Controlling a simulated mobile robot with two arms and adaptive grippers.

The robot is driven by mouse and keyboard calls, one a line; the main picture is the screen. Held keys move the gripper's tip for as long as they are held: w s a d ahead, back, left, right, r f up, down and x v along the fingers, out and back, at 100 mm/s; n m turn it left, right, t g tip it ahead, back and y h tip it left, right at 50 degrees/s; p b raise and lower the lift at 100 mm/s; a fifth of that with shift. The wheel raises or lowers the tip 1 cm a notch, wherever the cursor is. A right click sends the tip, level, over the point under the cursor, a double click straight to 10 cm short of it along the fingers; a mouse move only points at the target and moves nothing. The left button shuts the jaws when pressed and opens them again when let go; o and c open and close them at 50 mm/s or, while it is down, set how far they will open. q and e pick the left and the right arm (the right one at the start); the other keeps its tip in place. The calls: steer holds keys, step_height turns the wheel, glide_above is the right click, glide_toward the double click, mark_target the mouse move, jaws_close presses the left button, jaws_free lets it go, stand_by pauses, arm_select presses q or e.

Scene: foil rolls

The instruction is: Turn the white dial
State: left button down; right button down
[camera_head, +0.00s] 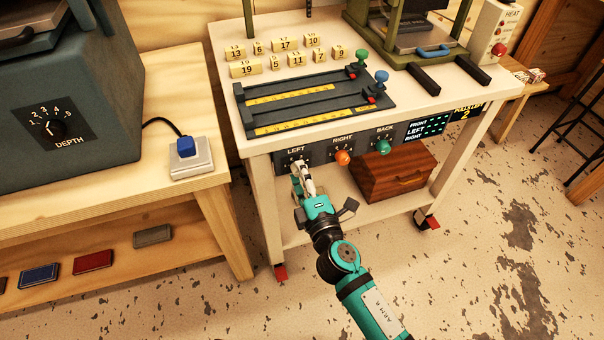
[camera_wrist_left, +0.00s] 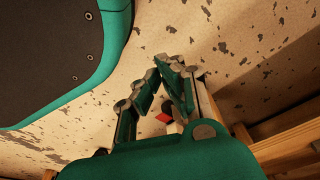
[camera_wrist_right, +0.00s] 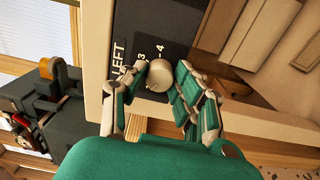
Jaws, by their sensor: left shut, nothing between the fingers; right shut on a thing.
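The white dial (camera_wrist_right: 160,74) sits on the dark panel under the word LEFT, with small numbers beside it, in the right wrist view. My right gripper (camera_head: 301,172) is at the panel's left end in the head view, where it largely hides the dial. In the right wrist view its fingers are on either side of the dial and shut on it. My left gripper (camera_wrist_left: 170,72) shows only in the left wrist view, shut and empty above the speckled floor.
An orange dial (camera_head: 343,158) and a green dial (camera_head: 383,147) stand to the right on the same panel. A wooden box (camera_head: 392,178) is on the shelf below. Number blocks (camera_head: 285,44) and a slotted dark plate (camera_head: 330,95) are on the cart top.

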steer(key=shift+f+n, duration=0.1)
steer(key=shift+n, duration=1.1)
steer(key=c, duration=1)
jaws_free()
steer(key=shift+s, duration=0.1)
steer(key=v, duration=1.2)
